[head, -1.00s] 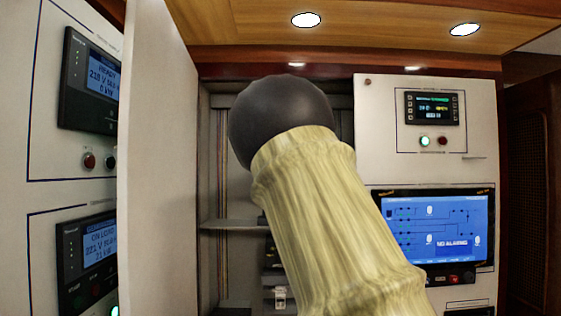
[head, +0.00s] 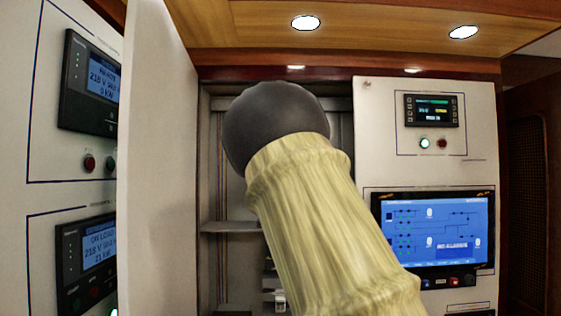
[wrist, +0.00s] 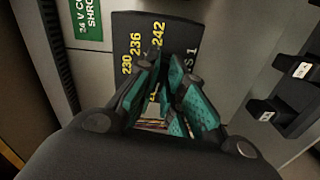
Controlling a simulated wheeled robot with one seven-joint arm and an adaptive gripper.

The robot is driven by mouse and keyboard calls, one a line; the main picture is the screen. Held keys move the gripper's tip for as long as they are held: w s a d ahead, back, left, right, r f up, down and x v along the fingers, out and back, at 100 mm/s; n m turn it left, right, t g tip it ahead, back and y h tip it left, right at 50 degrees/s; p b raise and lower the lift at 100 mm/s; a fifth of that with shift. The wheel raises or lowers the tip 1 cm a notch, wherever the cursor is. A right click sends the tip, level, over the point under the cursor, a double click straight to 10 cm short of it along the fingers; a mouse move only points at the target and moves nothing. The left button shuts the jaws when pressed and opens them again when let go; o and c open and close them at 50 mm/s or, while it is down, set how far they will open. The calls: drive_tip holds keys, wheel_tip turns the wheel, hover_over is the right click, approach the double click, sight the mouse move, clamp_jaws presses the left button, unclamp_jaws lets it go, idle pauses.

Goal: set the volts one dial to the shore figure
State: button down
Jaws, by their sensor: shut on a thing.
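In the wrist view a black dial plate (wrist: 190,38) carries yellow figures 230, 236 and 242. A partly covered label on it ends in "S 1". My gripper (wrist: 168,88), with teal finger pads, is over this plate and shut on the dial. The dial itself and its pointer are hidden between the fingers, so its setting cannot be read. In the head view my arm hides the gripper and the dial. A small display (head: 431,110) at the upper right has lines too small to read surely.
In the wrist view a green 24 V label (wrist: 88,18) is at upper left and black breakers (wrist: 285,105) are at right. In the head view an open white door (head: 157,160) stands left of my arm. Left are two meters (head: 92,82), (head: 88,258); right is a blue screen (head: 435,230).

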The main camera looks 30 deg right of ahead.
drive_tip(key=shift+f, duration=0.1)
drive_tip(key=c, duration=1.5)
unclamp_jaws()
drive_tip(key=shift+s+a, duration=0.1)
drive_tip(key=v, duration=1.1)
drive_tip(key=shift+s+a, duration=0.1)
drive_tip(key=shift+s, duration=0.2)
